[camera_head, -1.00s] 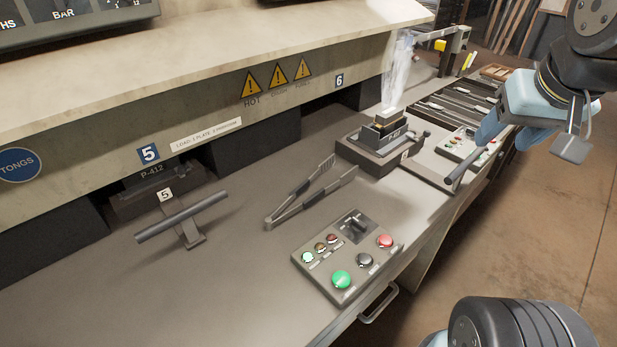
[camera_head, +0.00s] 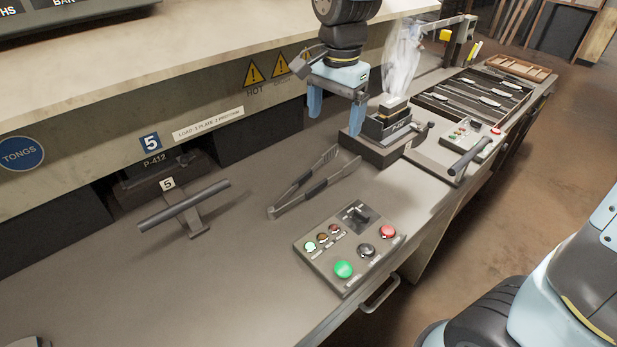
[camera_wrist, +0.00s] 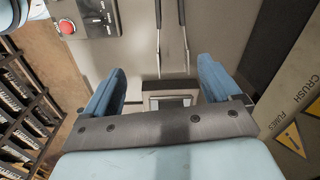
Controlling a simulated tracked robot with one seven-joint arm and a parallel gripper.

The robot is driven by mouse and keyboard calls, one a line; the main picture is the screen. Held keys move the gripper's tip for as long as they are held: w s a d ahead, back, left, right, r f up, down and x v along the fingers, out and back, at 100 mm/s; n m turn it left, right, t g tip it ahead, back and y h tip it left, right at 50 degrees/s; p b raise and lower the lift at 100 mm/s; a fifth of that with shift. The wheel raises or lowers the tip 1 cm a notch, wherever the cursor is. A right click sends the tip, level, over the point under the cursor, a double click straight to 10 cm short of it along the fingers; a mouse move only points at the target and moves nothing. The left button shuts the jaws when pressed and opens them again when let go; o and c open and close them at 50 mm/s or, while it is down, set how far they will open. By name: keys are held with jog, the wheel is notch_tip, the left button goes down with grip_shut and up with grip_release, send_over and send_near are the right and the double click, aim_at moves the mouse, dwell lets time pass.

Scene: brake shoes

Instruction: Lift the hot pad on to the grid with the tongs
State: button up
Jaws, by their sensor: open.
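The metal tongs (camera_head: 314,184) lie on the bench with their jaws spread, between the control panel and the wall; part of them shows in the wrist view (camera_wrist: 158,35). The steaming pad (camera_head: 395,104) sits on a dark block mould (camera_head: 372,148) right of the tongs. In the wrist view a square block top (camera_wrist: 170,101) shows between my fingers, partly hidden by the gripper body. My gripper (camera_head: 336,108) is open and empty, pointing down above the bench, just left of the steam and above the tongs' far end. A dark slatted rack (camera_head: 470,92), possibly the grid, stands farther right with several bars on it.
A control panel (camera_head: 350,247) with coloured buttons is at the bench's front edge. A T-shaped handle (camera_head: 185,208) stands on the left. The overhanging wall (camera_head: 250,100) with hot warning signs is close behind my gripper. A second button panel (camera_head: 465,138) lies before the rack.

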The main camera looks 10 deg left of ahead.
send_over(308, 179)
jog(key=s+d, duration=0.1)
jog(key=s, duration=0.1)
notch_tip(308, 179, down, 2)
jog(key=shift+m, duration=0.4)
notch_tip(308, 179, down, 9)
jog(key=shift+w+r, duration=0.15)
jog(key=shift+r, duration=0.05)
jog(key=shift+w+d+f, duration=0.1)
jog(key=shift+f, duration=1.25)
jog(key=shift+w+d+f, duration=0.1)
jog(key=shift+f, duration=1.25)
jog(key=shift+c, duration=0.4)
grip_shut()
